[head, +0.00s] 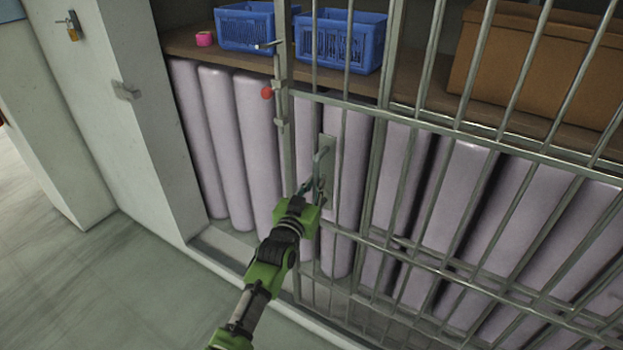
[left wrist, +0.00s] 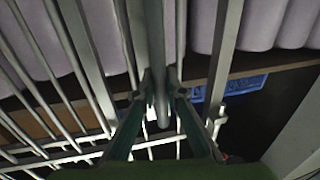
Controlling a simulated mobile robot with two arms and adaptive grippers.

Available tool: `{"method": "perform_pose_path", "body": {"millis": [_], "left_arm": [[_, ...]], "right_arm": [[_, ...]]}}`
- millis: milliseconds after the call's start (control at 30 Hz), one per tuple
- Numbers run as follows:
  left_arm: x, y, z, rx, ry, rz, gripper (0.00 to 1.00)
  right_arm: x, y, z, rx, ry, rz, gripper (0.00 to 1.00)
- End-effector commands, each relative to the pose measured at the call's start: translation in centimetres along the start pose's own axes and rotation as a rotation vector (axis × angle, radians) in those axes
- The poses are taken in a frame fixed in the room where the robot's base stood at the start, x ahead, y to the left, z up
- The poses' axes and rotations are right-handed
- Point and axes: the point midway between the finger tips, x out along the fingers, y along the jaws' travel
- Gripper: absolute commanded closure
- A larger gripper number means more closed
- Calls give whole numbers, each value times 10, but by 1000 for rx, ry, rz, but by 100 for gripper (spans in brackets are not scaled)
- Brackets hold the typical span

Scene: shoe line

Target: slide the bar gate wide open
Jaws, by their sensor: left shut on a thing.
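The bar gate (head: 452,127) is a grey metal frame with upright bars, in the middle and right of the head view. It stands partly open, with a gap between its left edge post and the white wall. A grey handle (head: 322,160) on a plate sits near that edge. My left gripper (head: 318,188) is at the lower part of the handle. In the left wrist view its two fingers (left wrist: 160,95) close on either side of the upright handle bar. My right gripper is not in view.
Behind the gate are pale lilac rolls (head: 260,140) and a shelf (head: 215,52) with blue baskets (head: 340,40), a pink item (head: 204,39) and a brown box (head: 540,65). A padlock (head: 72,27) hangs on the white wall (head: 130,130) at left. The floor (head: 120,280) at lower left is clear.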

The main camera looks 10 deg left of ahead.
Motion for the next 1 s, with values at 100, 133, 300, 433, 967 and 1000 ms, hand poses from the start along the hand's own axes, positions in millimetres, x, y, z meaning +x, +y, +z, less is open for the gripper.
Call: {"method": "perform_pose_path", "body": {"millis": [100,133,300,433,967,1000], "left_arm": [[-1,2,1,0,-2,0,100],[-1,2,1,0,-1,0,100],[-1,2,1,0,-1,0,100],[-1,2,1,0,-1,0,100],[-8,2,1,-1,0,0,72],[-12,2,1,-1,0,0,72]], "right_arm": [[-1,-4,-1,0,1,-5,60],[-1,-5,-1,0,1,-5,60],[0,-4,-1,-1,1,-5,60],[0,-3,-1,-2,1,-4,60],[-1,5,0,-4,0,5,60],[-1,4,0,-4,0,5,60]]}}
